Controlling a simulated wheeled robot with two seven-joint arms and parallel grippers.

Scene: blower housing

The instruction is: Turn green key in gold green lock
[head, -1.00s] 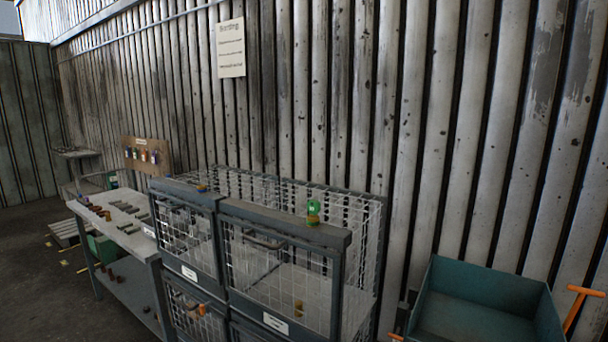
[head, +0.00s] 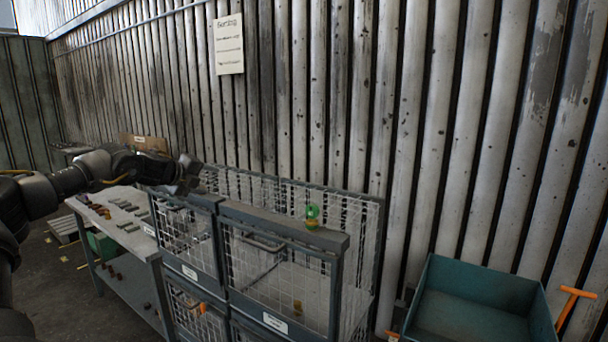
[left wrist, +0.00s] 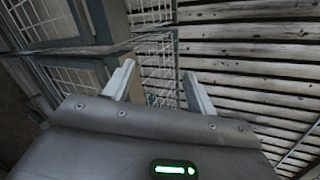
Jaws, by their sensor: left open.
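A small green piece (head: 312,211) stands upright on top of the right wire cage, with a gold-coloured part (head: 312,224) right under it. They look like the green key and the gold green lock, but they are too small to tell how they join. My left gripper (head: 190,178) is over the top of the left cage, well to the left of the green piece. In the left wrist view its two fingers (left wrist: 157,76) are apart with nothing between them. My right gripper is not in view.
Wire cages (head: 275,235) with grey frames fill the middle. An orange padlock (head: 202,308) hangs on a lower door. A workbench (head: 120,222) with small parts stands left, and a teal bin (head: 470,300) right. My left arm partly covers a brown board (head: 142,141).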

